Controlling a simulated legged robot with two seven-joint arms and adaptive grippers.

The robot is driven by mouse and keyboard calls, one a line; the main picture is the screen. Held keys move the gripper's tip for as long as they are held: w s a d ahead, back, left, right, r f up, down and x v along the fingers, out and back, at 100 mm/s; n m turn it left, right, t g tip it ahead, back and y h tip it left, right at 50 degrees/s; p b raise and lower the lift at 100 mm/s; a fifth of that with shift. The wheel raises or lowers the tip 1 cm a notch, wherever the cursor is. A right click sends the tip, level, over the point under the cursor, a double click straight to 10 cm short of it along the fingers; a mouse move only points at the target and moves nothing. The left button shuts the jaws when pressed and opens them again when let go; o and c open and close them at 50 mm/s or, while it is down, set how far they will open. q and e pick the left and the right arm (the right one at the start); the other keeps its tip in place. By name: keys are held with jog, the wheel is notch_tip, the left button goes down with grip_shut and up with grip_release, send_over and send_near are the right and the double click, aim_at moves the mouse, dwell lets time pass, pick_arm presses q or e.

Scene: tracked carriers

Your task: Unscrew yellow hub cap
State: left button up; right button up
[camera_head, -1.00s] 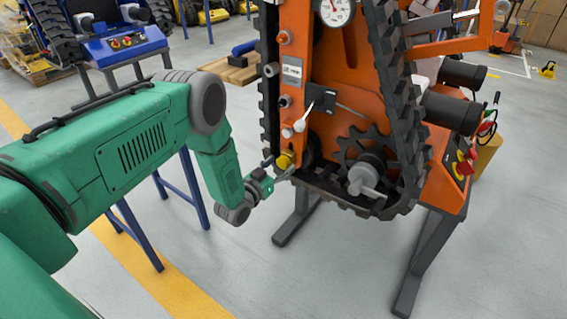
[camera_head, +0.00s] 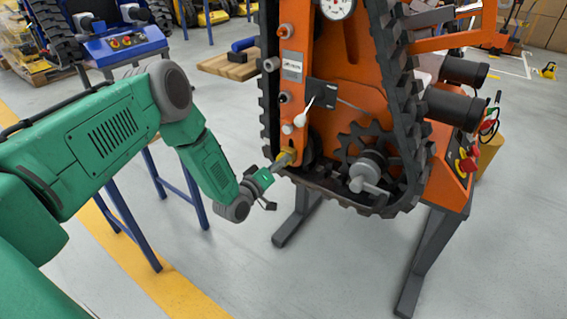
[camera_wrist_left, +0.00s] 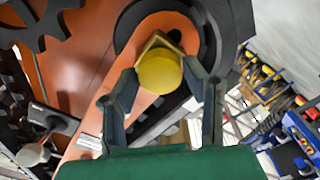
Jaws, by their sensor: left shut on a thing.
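The yellow hub cap (camera_head: 287,157) sits low on the left side of the orange tracked carrier (camera_head: 345,95). My left gripper (camera_head: 274,165) reaches it from the lower left and is shut on it. In the left wrist view the yellow hub cap (camera_wrist_left: 160,72) shows as a round face with an angular collar behind it. The two fingers of my left gripper (camera_wrist_left: 160,78) stand on either side of it. Whether the cap is still seated on the orange arm behind it cannot be told. My right gripper is not in view.
A black track (camera_head: 395,80) wraps the carrier, with a dark sprocket (camera_head: 365,150) right of the cap. A white-knobbed lever (camera_head: 300,120) is just above my gripper. Blue trestle legs (camera_head: 180,190) stand behind my arm. The floor below the gripper is clear.

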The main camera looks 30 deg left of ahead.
pick_arm(q)
jog(key=n+b, duration=0.4)
jog(key=n, duration=0.5)
jog(key=shift+n, duration=0.3)
jog(key=shift+b, duration=0.3)
jog(key=shift+s+n, duration=0.15)
jog(key=shift+n, duration=1.15)
jog(key=shift+s, duration=0.15)
